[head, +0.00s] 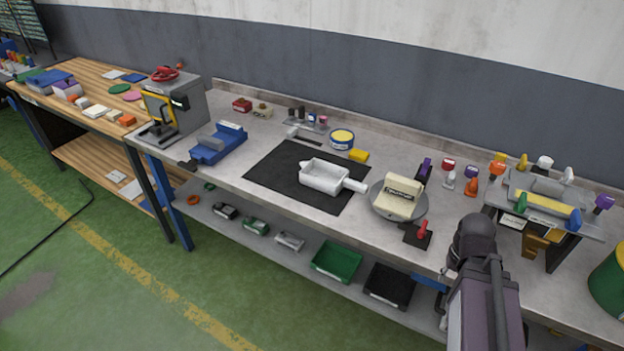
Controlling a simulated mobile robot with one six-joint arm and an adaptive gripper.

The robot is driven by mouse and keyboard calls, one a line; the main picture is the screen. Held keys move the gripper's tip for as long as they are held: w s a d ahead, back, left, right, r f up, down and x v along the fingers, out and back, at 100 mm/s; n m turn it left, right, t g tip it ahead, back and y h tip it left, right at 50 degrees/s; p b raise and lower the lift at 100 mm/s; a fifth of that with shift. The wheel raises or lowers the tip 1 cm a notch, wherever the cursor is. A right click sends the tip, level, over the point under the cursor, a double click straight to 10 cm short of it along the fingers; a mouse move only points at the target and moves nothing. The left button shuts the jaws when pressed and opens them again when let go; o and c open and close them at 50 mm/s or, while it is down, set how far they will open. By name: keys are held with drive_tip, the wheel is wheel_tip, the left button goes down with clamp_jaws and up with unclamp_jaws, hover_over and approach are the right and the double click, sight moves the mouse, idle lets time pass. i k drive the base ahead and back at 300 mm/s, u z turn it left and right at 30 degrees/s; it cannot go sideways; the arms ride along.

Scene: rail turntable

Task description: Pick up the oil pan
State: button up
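A white, open, box-shaped pan (325,176) with a short handle on its right side sits on a black mat (270,168) in the middle of the grey workbench. It looks like the oil pan, and nothing touches it from above. My arm rises at the lower right in the head view, to the right of the pan and well apart from it. The fingers of my gripper do not show.
A round grey dish (421,205) with a cream block (399,196) on it stands just right of the pan. A blue vise (217,143) is at left. A rack (550,196) with coloured handles stands at right.

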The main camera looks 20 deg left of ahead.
sight(326, 177)
drive_tip(key=z, duration=0.7)
drive_tip(key=k, duration=0.1)
drive_tip(key=u, duration=1.5)
